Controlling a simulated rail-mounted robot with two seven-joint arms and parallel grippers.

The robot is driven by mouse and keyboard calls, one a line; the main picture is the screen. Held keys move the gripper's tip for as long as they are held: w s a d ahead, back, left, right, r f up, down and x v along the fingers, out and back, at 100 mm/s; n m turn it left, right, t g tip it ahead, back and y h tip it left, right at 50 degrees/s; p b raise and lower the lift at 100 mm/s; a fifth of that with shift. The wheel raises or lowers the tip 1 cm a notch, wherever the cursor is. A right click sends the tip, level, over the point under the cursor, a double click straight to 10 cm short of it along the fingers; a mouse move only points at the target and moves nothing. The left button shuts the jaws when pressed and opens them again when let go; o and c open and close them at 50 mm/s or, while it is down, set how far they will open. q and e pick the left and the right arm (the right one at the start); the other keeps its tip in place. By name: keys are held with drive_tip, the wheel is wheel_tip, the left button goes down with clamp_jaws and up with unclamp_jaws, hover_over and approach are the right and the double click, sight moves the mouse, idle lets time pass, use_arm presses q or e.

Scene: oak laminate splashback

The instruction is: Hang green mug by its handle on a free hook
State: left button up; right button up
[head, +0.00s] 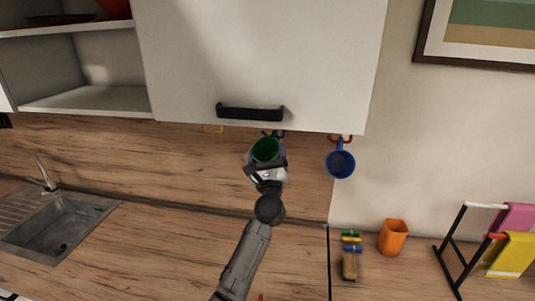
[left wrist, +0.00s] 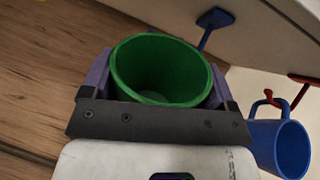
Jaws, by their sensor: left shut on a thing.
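The green mug (head: 265,149) is held up below the wall cabinet, and I look into its open mouth in the left wrist view (left wrist: 160,72). My left gripper (head: 266,164) is shut on it, with a purple finger on each side (left wrist: 160,88). The mug's handle is hidden in both views. A blue hook (left wrist: 213,22) under the cabinet is empty, just beyond the mug; it shows dark in the head view (head: 273,133). A yellow hook (head: 212,129) to the left looks empty. A red hook (head: 347,139) holds a blue mug (head: 340,164). My right gripper is out of view.
The white cabinet (head: 260,60) with a black handle hangs above. An orange cup (head: 393,237), a brush-like block (head: 350,265) and a rack with cloths (head: 480,245) stand at the right. A sink (head: 60,220) is at the left. The counter between is mostly clear.

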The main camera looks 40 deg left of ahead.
use_arm(q)
drive_tip(key=o, duration=1)
drive_tip(key=shift+f, duration=0.1)
